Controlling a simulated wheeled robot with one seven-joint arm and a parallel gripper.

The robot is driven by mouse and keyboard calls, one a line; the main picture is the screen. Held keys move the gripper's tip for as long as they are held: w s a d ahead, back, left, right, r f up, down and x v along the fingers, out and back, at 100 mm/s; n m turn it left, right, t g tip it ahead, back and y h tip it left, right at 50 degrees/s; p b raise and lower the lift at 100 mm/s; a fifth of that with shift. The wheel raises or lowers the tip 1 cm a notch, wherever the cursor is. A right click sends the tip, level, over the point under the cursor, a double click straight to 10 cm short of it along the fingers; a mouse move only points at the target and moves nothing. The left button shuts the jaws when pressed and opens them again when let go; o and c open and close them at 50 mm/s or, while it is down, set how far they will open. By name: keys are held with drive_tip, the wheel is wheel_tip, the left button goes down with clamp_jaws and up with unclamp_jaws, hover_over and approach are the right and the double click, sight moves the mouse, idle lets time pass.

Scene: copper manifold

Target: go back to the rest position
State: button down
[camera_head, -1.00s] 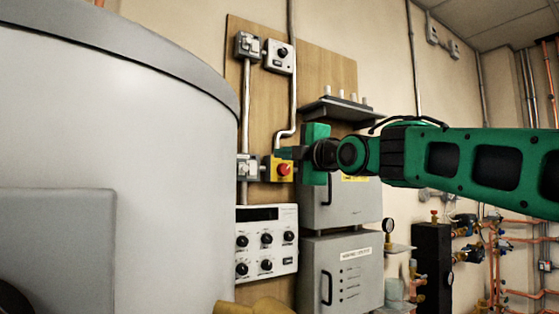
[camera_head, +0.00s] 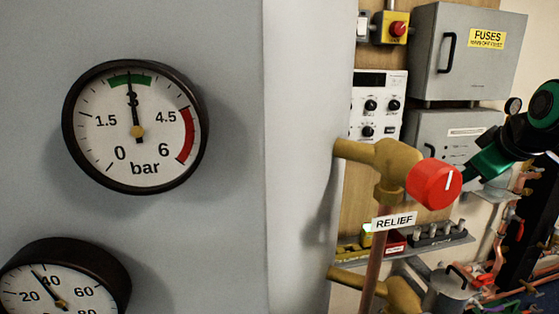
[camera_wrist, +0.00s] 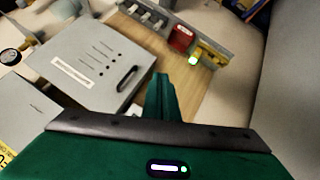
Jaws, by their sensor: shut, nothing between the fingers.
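My gripper (camera_head: 478,168) is at the right side of the head view, partly hidden behind the red relief valve knob (camera_head: 434,184). In the wrist view my green fingers (camera_wrist: 161,85) are together, with nothing between them. They point towards the wooden backboard (camera_wrist: 205,95), beside the lower grey cabinet (camera_wrist: 88,62). My green and black arm (camera_head: 535,120) reaches in from the right edge of the head view.
A grey tank (camera_head: 225,240) with a bar gauge (camera_head: 136,127) and a lower gauge (camera_head: 62,285) fills the left. The brass relief valve (camera_head: 385,160) juts out beside it. The fuses cabinet (camera_head: 468,55) and control panel (camera_head: 377,105) are behind. Copper pipes are at right.

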drive_tip(key=s+f+m+g, duration=0.4)
drive_tip(key=s+f+m, duration=0.2)
drive_tip(key=s+f, duration=0.3)
drive_tip(key=s+f+m+g+y, duration=0.1)
drive_tip(key=s+f+m+g, duration=0.4)
drive_tip(key=s+f, duration=0.5)
drive_tip(key=s+m, duration=0.1)
drive_tip(key=s, duration=0.6)
drive_tip(key=shift+f, duration=0.25)
drive_tip(key=shift+w+f, duration=0.25)
drive_tip(key=shift+w, duration=0.35)
